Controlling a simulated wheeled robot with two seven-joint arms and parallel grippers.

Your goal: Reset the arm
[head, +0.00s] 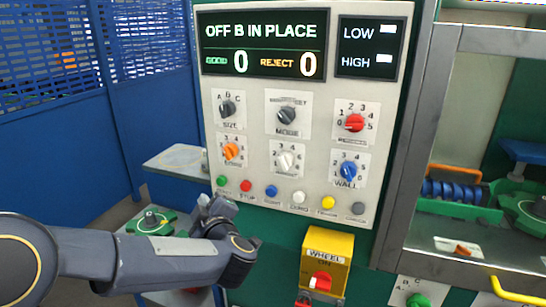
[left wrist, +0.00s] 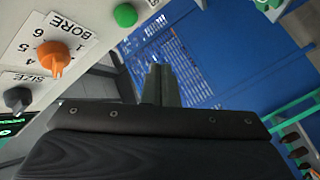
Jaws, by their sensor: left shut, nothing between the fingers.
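My left arm comes in from the left in the head view and crosses in front of the lower left of the control panel (head: 270,180). My left gripper (head: 207,203) points up, close to the green button (head: 222,181) at the left end of the button row. Its fingers look shut, with nothing seen between them. In the left wrist view the closed fingers (left wrist: 160,84) rise past the dark gripper body, with the orange BORE knob (left wrist: 54,57) and a green button (left wrist: 125,15) nearby. Whether the fingers touch the panel cannot be told. My right gripper is not in view.
The panel's display (head: 262,46) reads "OFF B IN PLACE" with two zeros. Below the panel sits a yellow WHEEL box (head: 341,250) with a red knob. A grey-framed machine opening (head: 450,150) is at right. A blue mesh fence (head: 50,60) and a small shelf (head: 165,162) are at left.

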